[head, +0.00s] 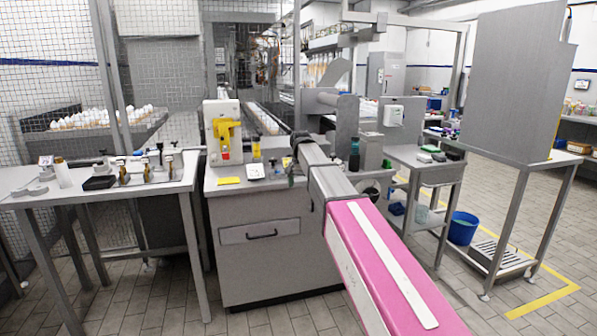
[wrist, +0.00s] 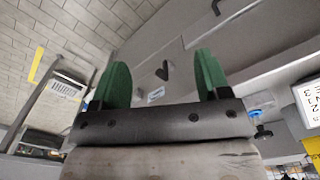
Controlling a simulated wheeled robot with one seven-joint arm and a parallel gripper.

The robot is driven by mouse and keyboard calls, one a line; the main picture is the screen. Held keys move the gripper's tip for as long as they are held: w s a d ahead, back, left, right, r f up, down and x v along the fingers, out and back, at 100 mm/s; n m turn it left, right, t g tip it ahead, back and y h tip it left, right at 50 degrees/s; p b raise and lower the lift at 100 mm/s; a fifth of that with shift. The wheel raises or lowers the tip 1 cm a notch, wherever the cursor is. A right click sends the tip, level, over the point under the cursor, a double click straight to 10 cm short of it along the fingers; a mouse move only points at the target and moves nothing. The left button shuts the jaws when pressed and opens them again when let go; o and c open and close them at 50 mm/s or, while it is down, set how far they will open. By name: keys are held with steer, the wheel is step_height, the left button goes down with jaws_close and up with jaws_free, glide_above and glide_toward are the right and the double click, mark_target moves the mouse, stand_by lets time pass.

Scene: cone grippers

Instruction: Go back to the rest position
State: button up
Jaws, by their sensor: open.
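My gripper (wrist: 161,66) shows in the wrist view with its two green fingers wide apart. Nothing is held between them; a grey surface with a small dark mark shows beyond the gap. In the head view my pink and white arm reaches from the lower right up to the grey counter (head: 262,240). Its dark joint is above the counter's right part. The gripper itself is not clearly made out there, as the arm covers much of that area.
A yellow and white device (head: 223,132) and a yellow pad (head: 229,181) are on the counter. A table with small bottles (head: 100,180) is at left. A metal cart (head: 430,165) and a blue bucket (head: 463,228) are at right.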

steer(key=s+d+f+n, duration=0.1)
steer(key=s+d+f, duration=0.5)
steer(key=s+f, duration=0.3)
steer(key=s+d+f+n, duration=0.1)
steer(key=s+d+f, duration=0.5)
steer(key=s+f, duration=0.4)
steer(key=s+d+f+n, duration=0.1)
steer(key=s+d+f, duration=0.5)
steer(key=s+f, duration=0.3)
steer(key=shift+s+f, duration=0.35)
steer(key=shift+s, duration=0.65)
steer(key=shift+w+d, duration=0.1)
